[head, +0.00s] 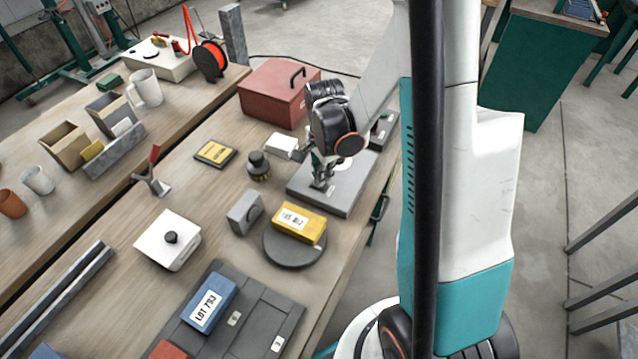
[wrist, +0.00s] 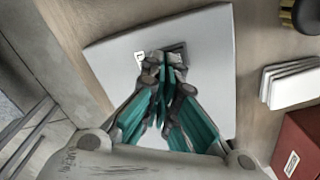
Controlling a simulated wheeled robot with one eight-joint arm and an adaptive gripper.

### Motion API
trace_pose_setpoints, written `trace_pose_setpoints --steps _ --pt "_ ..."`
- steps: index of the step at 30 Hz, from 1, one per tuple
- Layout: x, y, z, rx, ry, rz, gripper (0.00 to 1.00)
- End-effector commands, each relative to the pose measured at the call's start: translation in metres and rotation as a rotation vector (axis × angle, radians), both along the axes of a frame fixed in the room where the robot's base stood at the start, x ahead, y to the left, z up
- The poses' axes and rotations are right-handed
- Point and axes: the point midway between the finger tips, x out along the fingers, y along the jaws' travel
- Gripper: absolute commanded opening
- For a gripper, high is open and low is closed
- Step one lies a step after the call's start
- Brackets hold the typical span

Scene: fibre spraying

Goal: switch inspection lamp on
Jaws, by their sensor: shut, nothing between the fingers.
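A flat grey panel (head: 355,178) lies on the bench near its right edge, and I take it for the inspection lamp. In the wrist view the panel (wrist: 212,75) fills the middle and carries a small dark part (wrist: 180,47), perhaps a switch, beside a small white label (wrist: 139,58). My gripper (head: 321,184) is shut and empty, pointing down over the panel. In the wrist view its fingertips (wrist: 170,72) are close to the dark part and partly hide it. I cannot tell whether they touch it, or whether the panel is lit.
A red box (head: 272,94) and white cards (head: 281,146) stand behind the panel. A dark round knob-shaped object (head: 258,166) is to its left. A yellow block (head: 299,222) rests on a grey disc (head: 293,252) in front. A small dark box (head: 383,130) is behind right.

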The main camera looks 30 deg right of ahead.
Motion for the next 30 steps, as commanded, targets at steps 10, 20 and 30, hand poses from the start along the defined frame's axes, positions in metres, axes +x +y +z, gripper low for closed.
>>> trace_pose_setpoints --steps 10,20,30 --pt "0.0000 0.0000 0.0000 0.000 0.000 0.000 0.00" --pt "0.0000 0.0000 -0.0006 0.000 0.000 0.000 0.00" --pt "0.0000 0.0000 -0.0052 0.000 0.000 0.000 0.00"
